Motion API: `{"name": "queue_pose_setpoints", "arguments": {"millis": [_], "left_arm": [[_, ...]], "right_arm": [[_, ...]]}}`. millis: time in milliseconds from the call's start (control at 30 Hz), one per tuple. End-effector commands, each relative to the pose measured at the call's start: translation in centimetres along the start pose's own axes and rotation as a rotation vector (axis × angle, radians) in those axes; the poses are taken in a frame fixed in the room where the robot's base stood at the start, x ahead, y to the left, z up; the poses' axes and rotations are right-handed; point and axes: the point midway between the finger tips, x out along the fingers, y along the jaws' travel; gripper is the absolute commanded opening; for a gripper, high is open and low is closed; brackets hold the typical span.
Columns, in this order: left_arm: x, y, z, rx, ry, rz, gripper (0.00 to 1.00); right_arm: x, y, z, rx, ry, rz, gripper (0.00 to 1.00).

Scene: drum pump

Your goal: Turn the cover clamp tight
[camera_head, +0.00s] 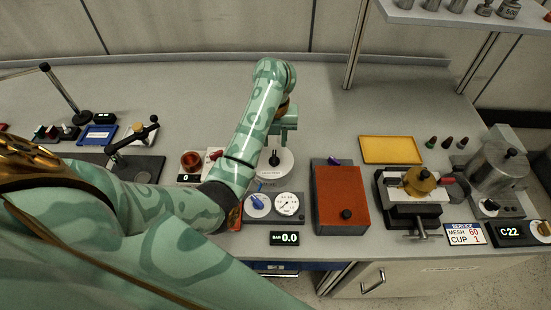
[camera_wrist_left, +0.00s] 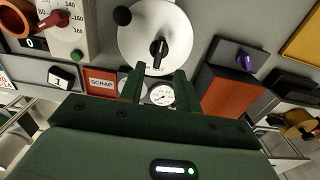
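A round white cover (camera_head: 287,168) lies on the bench unit in the middle, partly hidden by my left arm in the head view; it also shows in the left wrist view (camera_wrist_left: 178,28). A black clamp knob (camera_wrist_left: 158,48) stands at its middle and shows in the head view (camera_head: 274,158). A black ball (camera_wrist_left: 122,15) sits near the cover's rim. My left gripper (camera_head: 281,136) is above the cover, fingers pointing down. In the left wrist view its two fingers (camera_wrist_left: 159,72) are apart and empty, with the knob beyond the gap. My right gripper is out of view.
In front of the cover is a gauge panel (camera_head: 290,205) with a blue knob and a BAR 0.0 display (camera_head: 284,238). A red-topped box (camera_head: 338,190) stands to the right, with a vise (camera_head: 412,205) beyond it. A yellow tray (camera_head: 391,150) lies behind.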

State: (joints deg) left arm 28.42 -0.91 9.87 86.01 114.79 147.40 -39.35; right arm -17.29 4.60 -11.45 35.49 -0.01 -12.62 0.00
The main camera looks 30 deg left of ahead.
Motion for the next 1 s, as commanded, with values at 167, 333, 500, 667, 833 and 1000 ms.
{"name": "queue_pose_setpoints", "arguments": {"millis": [167, 333, 500, 667, 833, 1000], "left_arm": [[4.4, 0.0, 0.0, -0.002, 0.002, 0.001, 0.33], [6.1, 0.1, 0.0, -0.001, 0.0, 0.002, 0.33], [6.6, 0.0, 0.0, -0.001, -0.002, 0.001, 0.33], [6.5, 0.0, 0.0, -0.001, -0.002, 0.001, 0.33], [6.5, 0.1, 0.0, -0.001, -0.002, 0.001, 0.0], [6.5, 0.1, 0.0, -0.001, -0.002, 0.001, 0.0]], "right_arm": [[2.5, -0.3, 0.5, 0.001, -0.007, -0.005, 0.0], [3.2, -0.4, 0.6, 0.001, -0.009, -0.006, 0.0], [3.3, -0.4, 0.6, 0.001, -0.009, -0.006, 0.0], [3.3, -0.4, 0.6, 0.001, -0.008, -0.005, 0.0], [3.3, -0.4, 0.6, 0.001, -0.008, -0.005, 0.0], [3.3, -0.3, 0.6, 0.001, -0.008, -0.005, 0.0]]}}
